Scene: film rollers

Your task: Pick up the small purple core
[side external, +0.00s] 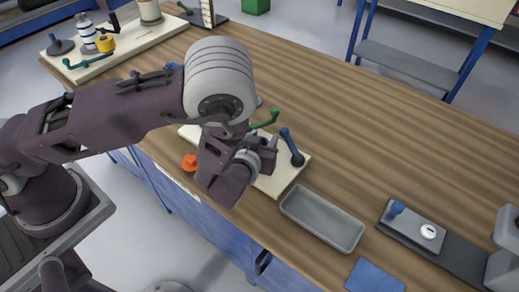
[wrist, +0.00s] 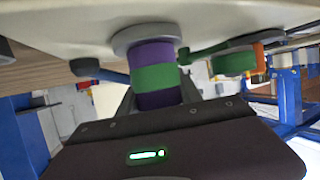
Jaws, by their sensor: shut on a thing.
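In the wrist view a short purple core (wrist: 152,53) with a green band around its middle meets a grey round disc (wrist: 145,33) on a pale board, which fills the top of that view. My gripper (wrist: 158,93) is shut on the core, a finger on either side of its lower purple part. In the side view my gripper (side external: 266,152) is low over the pale board (side external: 283,178) on the workbench. My wrist and hand hide the core there.
A blue lever (side external: 291,147) and a green crank (side external: 265,120) stand close to my gripper, with an orange knob (side external: 190,162) at the board's left. A grey tray (side external: 322,220) lies to the right.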

